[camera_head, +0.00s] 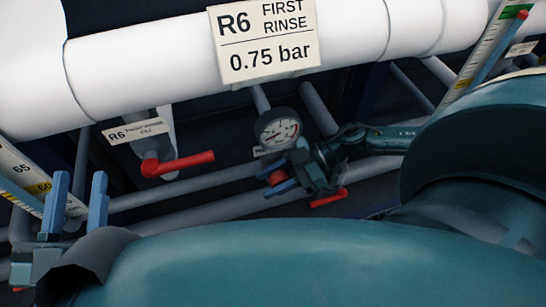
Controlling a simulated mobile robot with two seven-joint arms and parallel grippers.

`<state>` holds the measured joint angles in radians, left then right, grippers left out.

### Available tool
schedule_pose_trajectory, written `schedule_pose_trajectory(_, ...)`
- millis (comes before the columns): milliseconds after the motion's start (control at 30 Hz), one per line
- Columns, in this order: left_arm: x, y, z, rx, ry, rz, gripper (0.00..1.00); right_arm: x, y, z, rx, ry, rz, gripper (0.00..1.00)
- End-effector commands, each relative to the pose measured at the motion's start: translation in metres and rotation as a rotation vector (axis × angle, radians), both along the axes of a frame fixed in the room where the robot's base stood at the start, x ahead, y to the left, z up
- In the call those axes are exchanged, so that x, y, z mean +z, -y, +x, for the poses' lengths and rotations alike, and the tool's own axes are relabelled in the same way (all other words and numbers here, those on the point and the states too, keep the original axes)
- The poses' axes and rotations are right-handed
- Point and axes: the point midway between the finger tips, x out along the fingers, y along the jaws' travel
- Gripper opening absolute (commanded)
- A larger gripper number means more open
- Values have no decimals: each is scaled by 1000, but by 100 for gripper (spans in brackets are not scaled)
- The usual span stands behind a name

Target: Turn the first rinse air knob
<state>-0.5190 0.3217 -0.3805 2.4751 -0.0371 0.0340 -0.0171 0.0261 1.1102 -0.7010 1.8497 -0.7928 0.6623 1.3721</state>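The sign (264,38) reads R6 FIRST RINSE, 0.75 bar, and hangs on the white pipe. Below it is a round dial gauge (278,129). A small red knob (277,177) shows just under the gauge, partly hidden by my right gripper (284,181). That gripper's blue fingers are at the knob, but I cannot tell whether they grip it or only stand around it. My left gripper (79,200) is at the lower left, its two blue fingers apart and empty, far from the knob.
A red lever handle (180,164) sits left of the gauge beside a small R6 label (136,131). Another red handle (329,197) lies just below my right gripper. Grey pipes (200,186) run behind. A thick white pipe (140,66) crosses above. Coloured scales stand at both sides.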

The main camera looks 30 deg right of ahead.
Motion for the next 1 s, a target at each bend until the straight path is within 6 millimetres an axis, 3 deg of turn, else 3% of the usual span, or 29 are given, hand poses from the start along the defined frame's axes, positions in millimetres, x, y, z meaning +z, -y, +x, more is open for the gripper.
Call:
schedule_pose_trajectory(133, 1, 0, 0, 0, 3, 1, 35, 0, 0, 0, 0, 0, 0, 35)
schedule_pose_trajectory(533, -1, 0, 0, 2, -1, 1, 35, 0, 0, 0, 1, 0, 0, 3)
schedule_pose_trajectory(1000, -3, 0, -1, 2, 21, 2, 35, 0, 2, -1, -3, 27, 130, 3)
